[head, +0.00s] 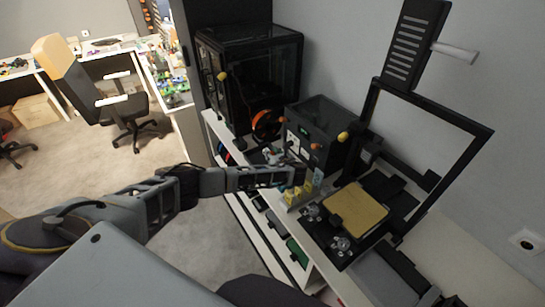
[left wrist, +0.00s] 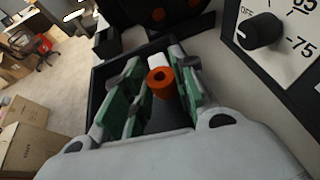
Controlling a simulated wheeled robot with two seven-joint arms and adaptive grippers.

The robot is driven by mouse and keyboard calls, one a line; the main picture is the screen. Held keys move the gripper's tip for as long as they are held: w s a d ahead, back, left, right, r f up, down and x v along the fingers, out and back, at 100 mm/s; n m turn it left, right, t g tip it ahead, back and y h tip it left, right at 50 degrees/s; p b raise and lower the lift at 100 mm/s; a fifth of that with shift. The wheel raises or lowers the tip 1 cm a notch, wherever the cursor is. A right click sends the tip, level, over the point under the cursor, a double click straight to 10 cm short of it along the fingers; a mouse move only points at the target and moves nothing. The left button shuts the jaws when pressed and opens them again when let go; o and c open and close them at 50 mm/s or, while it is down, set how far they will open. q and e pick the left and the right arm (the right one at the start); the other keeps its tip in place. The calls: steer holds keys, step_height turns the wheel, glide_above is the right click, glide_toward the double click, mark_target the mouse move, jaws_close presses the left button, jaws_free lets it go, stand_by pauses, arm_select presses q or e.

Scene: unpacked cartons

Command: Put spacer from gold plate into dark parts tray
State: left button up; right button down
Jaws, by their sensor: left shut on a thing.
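In the head view my left gripper (head: 274,157) is small and partly hidden, near the black control box. The gold plate (head: 355,211) lies to its right on a black printer bed, and looks bare. My right gripper is in neither view.
A black control box (head: 318,135) stands close behind the gripper; its dial (left wrist: 262,31) is near in the left wrist view. Small yellow items (head: 292,197) stand between gripper and plate. A tilted black frame (head: 425,150) rises over the plate. A black enclosure (head: 250,80) stands behind.

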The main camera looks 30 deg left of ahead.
arm_select(q)
steer(key=shift+f, duration=0.6)
steer(key=shift+f, duration=0.2)
steer(key=shift+s+f, duration=0.35)
steer(key=shift+f, duration=0.15)
steer(key=o, duration=0.4)
steer(key=shift+d+f, duration=0.1)
steer(key=shift+f, duration=0.05)
steer(key=shift+o, duration=0.2)
steer(key=shift+w+r, duration=0.1)
steer(key=shift+r, duration=0.45)
steer(key=shift+w+r+b+v, duration=0.1)
steer(key=shift+r+b+v, duration=0.1)
steer(key=shift+v, duration=1.65)
steer(key=shift+w+r+b+v, duration=0.1)
steer(key=shift+r+b+v, duration=0.1)
steer(key=shift+v, duration=1.65)
